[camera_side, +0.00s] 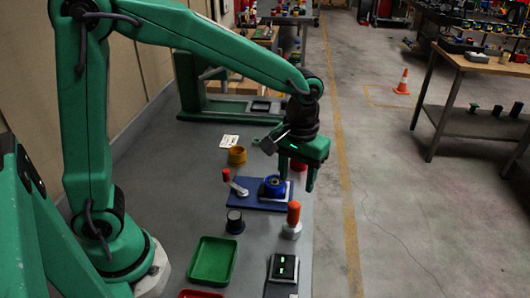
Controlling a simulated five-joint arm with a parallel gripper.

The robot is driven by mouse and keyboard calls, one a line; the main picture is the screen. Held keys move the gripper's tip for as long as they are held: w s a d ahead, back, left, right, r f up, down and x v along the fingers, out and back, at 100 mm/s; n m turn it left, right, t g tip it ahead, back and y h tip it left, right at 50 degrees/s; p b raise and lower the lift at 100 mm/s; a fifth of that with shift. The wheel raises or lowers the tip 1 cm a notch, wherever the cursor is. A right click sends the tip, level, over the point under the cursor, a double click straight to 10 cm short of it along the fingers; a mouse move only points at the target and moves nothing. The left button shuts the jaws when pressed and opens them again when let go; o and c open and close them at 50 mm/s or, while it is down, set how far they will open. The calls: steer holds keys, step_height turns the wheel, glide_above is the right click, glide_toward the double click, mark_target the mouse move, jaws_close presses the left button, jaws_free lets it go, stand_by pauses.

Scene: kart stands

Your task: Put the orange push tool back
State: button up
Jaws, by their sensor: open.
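The orange push tool (293,213) stands upright near the bench's right edge, with a grey lower part (291,232) beneath its orange handle. I cannot tell whether that grey part is a holder or part of the tool. My gripper (297,178) points down above and behind the tool, apart from it. Its green fingers are open and nothing shows held between them. The fingers hang by the right end of a blue plate (245,196) that carries a round blue part (274,184).
A lever with a red knob (226,175) stands on the plate's left. A black knob (235,222), a green tray (213,260) and a device with lit marks (284,268) are nearer. A red thing (299,165) is partly hidden by my gripper.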

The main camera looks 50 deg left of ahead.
steer(key=s+a+r+m+t, duration=0.3)
steer(key=s+a+r+t, duration=0.2)
steer(key=s+a+r, duration=0.3)
steer(key=shift+s+a+r+m+t, duration=0.15)
steer(key=shift+s+a+m+t, duration=0.15)
steer(key=shift+s+a, duration=2.3)
steer(key=shift+s+d, duration=0.75)
